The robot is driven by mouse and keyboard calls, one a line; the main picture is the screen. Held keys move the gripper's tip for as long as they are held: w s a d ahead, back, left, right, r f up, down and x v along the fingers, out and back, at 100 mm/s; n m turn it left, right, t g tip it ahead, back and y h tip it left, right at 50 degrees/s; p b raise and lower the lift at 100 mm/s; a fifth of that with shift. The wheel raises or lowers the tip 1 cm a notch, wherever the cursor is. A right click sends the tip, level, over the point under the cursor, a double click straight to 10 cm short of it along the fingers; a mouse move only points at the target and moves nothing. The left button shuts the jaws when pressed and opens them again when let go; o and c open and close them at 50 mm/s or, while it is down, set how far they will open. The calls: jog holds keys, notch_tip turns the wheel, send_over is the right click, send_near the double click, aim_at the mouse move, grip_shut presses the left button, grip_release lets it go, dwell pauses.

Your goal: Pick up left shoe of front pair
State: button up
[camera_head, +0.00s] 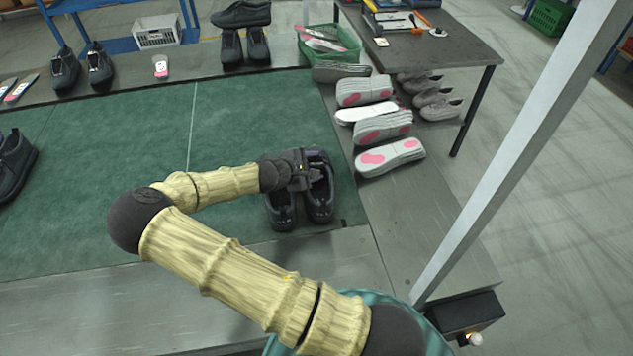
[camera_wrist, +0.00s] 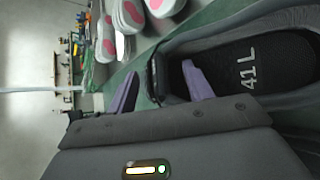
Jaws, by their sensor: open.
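The front pair of black shoes stands on the green mat under my gripper (camera_head: 301,176), toes toward the camera. The shoe on the picture's right (camera_head: 321,204) fits the left shoe; the other shoe (camera_head: 282,212) stands beside it. In the wrist view the left shoe (camera_wrist: 248,40) fills the right side, its insole marked "41 L". My gripper (camera_wrist: 160,70) is open, its purple fingers apart around the shoe's rim. One finger is over the shoe opening, the other outside over the mat. Contact cannot be told. My wrist hides part of the pair in the head view.
Several pale soles with pink patches (camera_head: 390,157) lie right of the pair on the grey table edge (camera_head: 400,215). A green crate (camera_head: 345,42) stands behind. A grey post (camera_head: 520,150) rises at the right. The mat (camera_head: 240,120) is bare behind the pair.

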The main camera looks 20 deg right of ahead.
jog(key=c, duration=0.5)
jog(key=shift+a, duration=0.1)
grip_shut()
jog(key=shift+s, duration=0.1)
jog(key=shift+r, duration=0.2)
notch_tip(320, 180, up, 10)
jog(key=shift+f, duration=0.15)
